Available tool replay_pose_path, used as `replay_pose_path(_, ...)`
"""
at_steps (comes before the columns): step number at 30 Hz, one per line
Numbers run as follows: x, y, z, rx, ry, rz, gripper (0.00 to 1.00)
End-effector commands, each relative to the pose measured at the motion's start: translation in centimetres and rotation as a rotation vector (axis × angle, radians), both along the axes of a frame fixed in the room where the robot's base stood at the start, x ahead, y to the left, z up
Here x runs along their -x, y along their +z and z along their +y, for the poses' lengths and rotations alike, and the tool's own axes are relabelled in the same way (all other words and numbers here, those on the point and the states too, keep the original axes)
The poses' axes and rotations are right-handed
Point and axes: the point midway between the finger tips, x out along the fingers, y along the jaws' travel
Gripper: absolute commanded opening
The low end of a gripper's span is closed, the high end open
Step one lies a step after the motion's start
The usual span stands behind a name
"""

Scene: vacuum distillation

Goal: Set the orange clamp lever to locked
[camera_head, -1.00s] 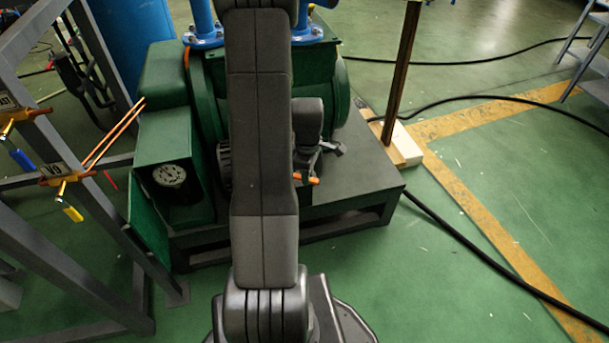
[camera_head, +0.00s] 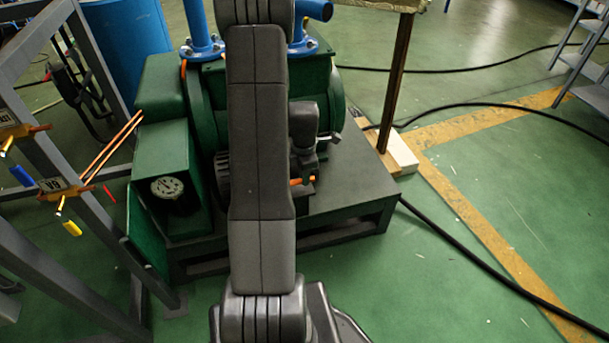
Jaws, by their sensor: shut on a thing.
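The orange clamp lever (camera_head: 297,181) shows as a small orange piece on the black base of the green pump, just right of my arm. My gripper (camera_head: 306,174) is at the lever, below my dark wrist, pointing down. It is shut on the lever, though the fingertips are small and dark in this view. My arm hides the lever's left part and most of the clamp, so I cannot tell whether it is locked.
Blue pipes (camera_head: 200,30) rise behind. A grey frame with tagged valves (camera_head: 65,187) is at left. A pale block (camera_head: 402,158) and black hose (camera_head: 480,260) lie at right. Open floor is at the front right.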

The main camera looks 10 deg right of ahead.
Motion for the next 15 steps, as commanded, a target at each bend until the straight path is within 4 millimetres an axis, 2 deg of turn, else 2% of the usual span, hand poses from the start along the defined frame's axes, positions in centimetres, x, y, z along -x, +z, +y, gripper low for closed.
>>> replay_pose_path(12, -0.18, 0.07, 0.00, 0.002, 0.015, -0.002, 0.00)
replay_pose_path(13, -0.18, 0.07, 0.01, 0.002, 0.015, -0.003, 0.18)
replay_pose_path(15, -0.17, 0.07, 0.01, 0.002, 0.014, -0.002, 0.32)
